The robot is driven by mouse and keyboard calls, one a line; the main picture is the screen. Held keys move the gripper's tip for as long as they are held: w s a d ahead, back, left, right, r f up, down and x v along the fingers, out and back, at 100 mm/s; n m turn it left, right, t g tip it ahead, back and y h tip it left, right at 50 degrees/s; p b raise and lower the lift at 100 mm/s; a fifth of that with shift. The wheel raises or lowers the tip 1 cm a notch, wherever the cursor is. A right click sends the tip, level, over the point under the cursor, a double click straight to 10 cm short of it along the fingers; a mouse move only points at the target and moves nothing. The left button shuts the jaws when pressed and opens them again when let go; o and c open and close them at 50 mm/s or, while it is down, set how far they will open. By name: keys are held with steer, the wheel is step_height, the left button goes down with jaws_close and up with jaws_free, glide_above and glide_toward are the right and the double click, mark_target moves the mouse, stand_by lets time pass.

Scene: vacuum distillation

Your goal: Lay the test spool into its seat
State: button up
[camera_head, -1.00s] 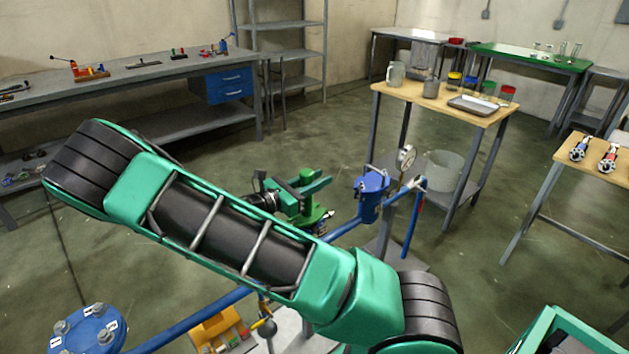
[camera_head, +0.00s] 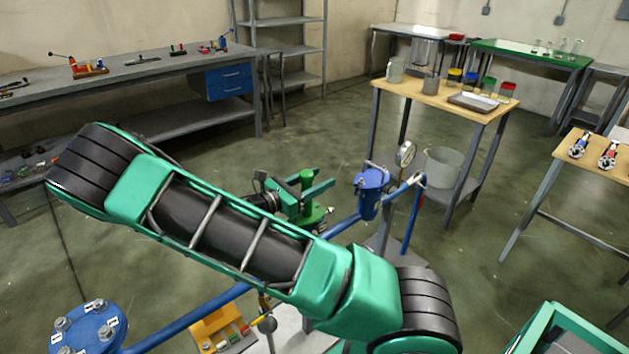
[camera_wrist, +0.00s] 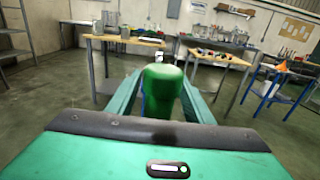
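A green upright cylinder with a wider lower disc (camera_head: 309,212), which I take to be the test spool, is between the fingers of my gripper (camera_head: 300,197), left of the blue pot-like fitting (camera_head: 370,190) on the pipe line. In the wrist view the green rounded body (camera_wrist: 163,84) stands between both fingers, which appear closed against its sides. The spool looks upright and held above the blue pipe (camera_head: 342,226); its exact height is unclear. Its lower end is partly hidden. I cannot make out which part is the seat.
A round gauge (camera_head: 406,154) stands by the blue fitting. A wooden-topped table (camera_head: 425,92) and a grey bucket (camera_head: 443,168) stand behind. Floor between them and the left bench is clear.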

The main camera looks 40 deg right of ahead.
mark_target(302, 187)
steer(key=shift+a+f, duration=0.1)
steer(key=a, duration=0.9)
steer(key=shift+s+a, duration=0.1)
steer(key=shift+a, duration=0.7)
